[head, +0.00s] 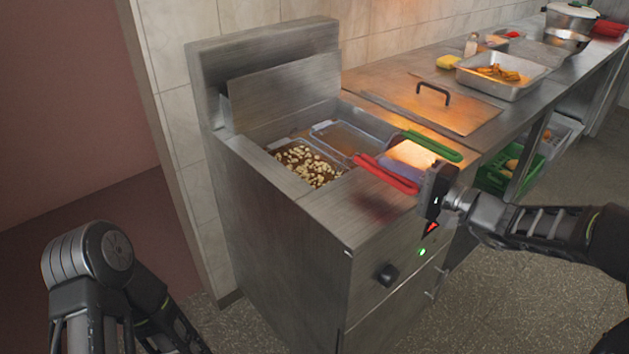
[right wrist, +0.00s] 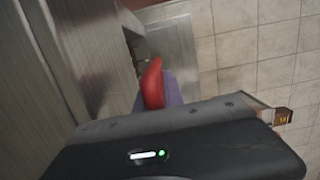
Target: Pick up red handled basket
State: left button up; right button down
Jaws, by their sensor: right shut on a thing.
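The basket with the red handle (head: 385,175) sits in the left well of the steel fryer (head: 290,225). Its wire bin (head: 308,164) holds many pale pieces in brown oil. My right gripper (head: 402,168) is at the front end of the red handle, with its purple fingers shut on it.
A second basket with a green handle (head: 433,146) is close beside, to the right. A flat lid with a black grip (head: 434,94), a steel tray of food (head: 503,78) and a yellow block (head: 448,62) lie along the counter. A green crate (head: 497,180) stands below.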

jog(key=shift+r, duration=0.1)
dwell(0.3)
notch_tip(320, 180, up, 10)
dwell(0.5)
dwell(0.5)
notch_tip(320, 180, up, 14)
jog(key=p, duration=0.8)
jog(key=shift+r, duration=0.25)
